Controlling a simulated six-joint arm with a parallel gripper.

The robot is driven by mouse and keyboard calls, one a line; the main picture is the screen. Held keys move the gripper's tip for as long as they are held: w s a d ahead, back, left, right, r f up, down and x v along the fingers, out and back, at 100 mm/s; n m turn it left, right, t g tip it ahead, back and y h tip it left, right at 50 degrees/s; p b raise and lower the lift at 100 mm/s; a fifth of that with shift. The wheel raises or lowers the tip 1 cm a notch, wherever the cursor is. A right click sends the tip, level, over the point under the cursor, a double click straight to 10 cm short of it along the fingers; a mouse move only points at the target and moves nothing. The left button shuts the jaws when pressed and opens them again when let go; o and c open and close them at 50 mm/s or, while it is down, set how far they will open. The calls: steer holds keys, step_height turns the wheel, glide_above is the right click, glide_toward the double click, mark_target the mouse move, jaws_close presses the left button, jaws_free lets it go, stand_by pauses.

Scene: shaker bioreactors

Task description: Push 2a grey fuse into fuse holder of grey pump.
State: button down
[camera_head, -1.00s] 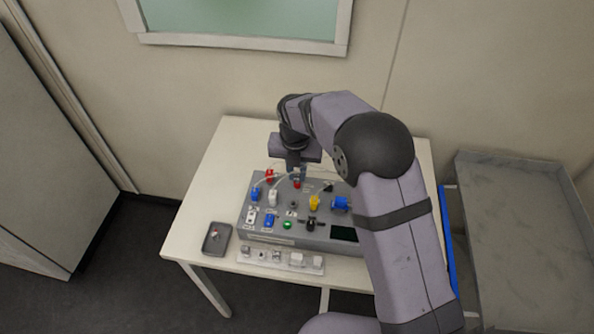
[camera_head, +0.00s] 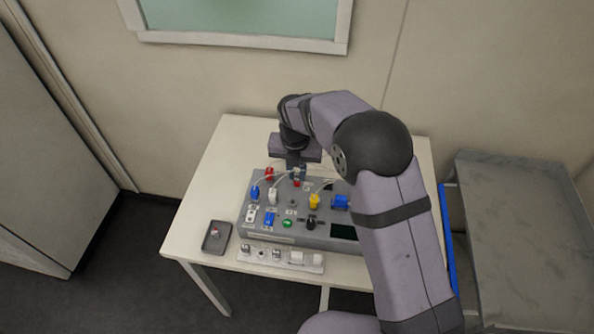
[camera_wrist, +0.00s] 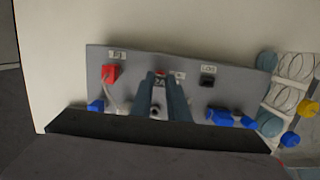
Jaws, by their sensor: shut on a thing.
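The grey pump (camera_head: 262,212) is a sloped grey box on the white table, with coloured plugs, knobs and labels on its top. My gripper (camera_head: 297,174) points down at the pump's upper, far part. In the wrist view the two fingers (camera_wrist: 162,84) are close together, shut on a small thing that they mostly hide. It is presumably the 2A grey fuse. A "2A" marking shows between the fingertips, but I cannot tell whether it is on the fuse or on the panel. The fuse holder is hidden, so I cannot tell how deep the fuse sits.
A red plug (camera_wrist: 110,73) stands left of the fingers, and a black part (camera_wrist: 207,80) and a blue part (camera_wrist: 222,117) stand right. Thin tubes run near the fingers.

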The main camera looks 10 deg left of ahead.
mark_target(297, 188)
steer(key=shift+f, duration=0.2)
steer(key=c, duration=1.6)
jaws_free()
steer(key=shift+r, duration=0.1)
steer(key=shift+s+r+b, duration=0.2)
steer(key=shift+r+b, duration=0.25)
steer(key=shift+r, duration=0.75)
steer(key=shift+s+r+b, duration=0.15)
steer(key=shift+r+b, duration=0.3)
steer(key=shift+r, duration=0.7)
steer(key=shift+s+r+b, duration=0.2)
steer(key=shift+r+b, duration=0.25)
steer(key=shift+r, duration=0.75)
steer(key=shift+d, duration=0.1)
